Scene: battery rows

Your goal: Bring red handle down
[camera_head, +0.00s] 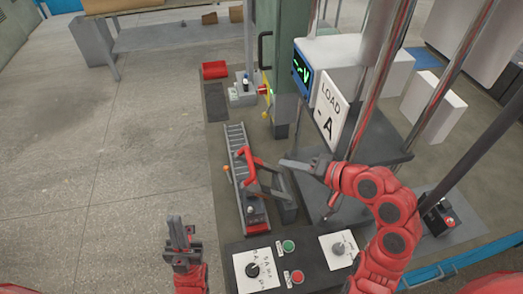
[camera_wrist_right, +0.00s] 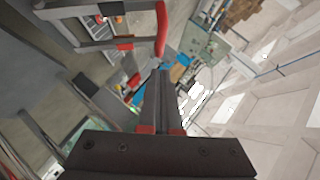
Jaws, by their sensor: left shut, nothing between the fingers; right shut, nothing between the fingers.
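The red handle (camera_head: 246,158) sits on a grey lever frame standing raised over a ribbed metal track (camera_head: 237,140) on the bench. It also shows in the right wrist view (camera_wrist_right: 161,28), at the upper middle, close to the fingertips. My right gripper (camera_head: 284,162) is shut and empty, just right of the handle; in the head view a gap shows between them. The right wrist view shows its fingers (camera_wrist_right: 160,80) together. My left gripper (camera_head: 173,220) is shut and empty, pointing up, left of the bench and apart from the handle.
A control panel with a black knob (camera_head: 252,270), a green button (camera_head: 288,246) and a red button (camera_head: 297,277) lies in front. A LOAD sign (camera_head: 331,108) and metal columns stand right. A red tray (camera_head: 215,69) lies at the back. Floor at left is clear.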

